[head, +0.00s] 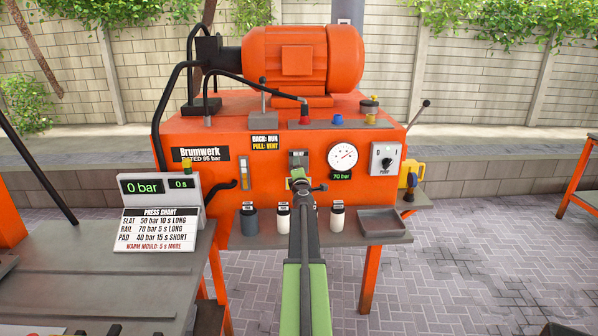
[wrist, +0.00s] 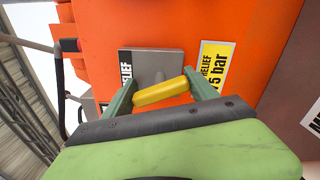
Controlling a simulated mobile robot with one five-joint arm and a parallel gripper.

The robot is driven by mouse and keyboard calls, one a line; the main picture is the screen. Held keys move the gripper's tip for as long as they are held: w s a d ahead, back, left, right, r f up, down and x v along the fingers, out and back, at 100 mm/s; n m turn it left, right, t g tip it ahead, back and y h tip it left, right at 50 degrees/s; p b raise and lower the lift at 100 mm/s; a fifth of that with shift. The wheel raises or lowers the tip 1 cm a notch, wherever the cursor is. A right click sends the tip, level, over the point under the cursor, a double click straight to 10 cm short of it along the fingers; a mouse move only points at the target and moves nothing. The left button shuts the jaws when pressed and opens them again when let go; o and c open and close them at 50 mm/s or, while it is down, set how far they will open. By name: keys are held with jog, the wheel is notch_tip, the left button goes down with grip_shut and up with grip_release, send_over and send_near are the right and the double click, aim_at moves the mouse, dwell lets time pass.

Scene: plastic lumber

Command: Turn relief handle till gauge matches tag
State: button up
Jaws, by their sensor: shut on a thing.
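The yellow relief handle (wrist: 160,92) sits on a grey plate (wrist: 158,64) marked RELIEF in the wrist view. My gripper (wrist: 162,94) is shut on the handle, with one green finger at each end. The handle slants a little, its right end higher in that view. A yellow tag (wrist: 213,68) right of the plate reads RELIEF and a value ending in "5 bar"; its first digit is partly covered. In the head view, my gripper (head: 301,184) is at the front panel and mostly hides the handle.
The orange Brumwerk unit (head: 220,135) carries a motor (head: 300,60). Right of the gauge is a pump switch (head: 386,158). Bottles (head: 338,218) and a grey tray (head: 382,222) stand on the shelf below. A display (head: 155,187) at left reads 0 bar, above a press chart (head: 158,229).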

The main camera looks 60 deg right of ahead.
jog(key=o, duration=1.4)
jog(key=shift+c, duration=0.2)
jog(key=v, duration=1.7)
jog(key=shift+s, duration=0.15)
jog(key=shift+a, duration=0.1)
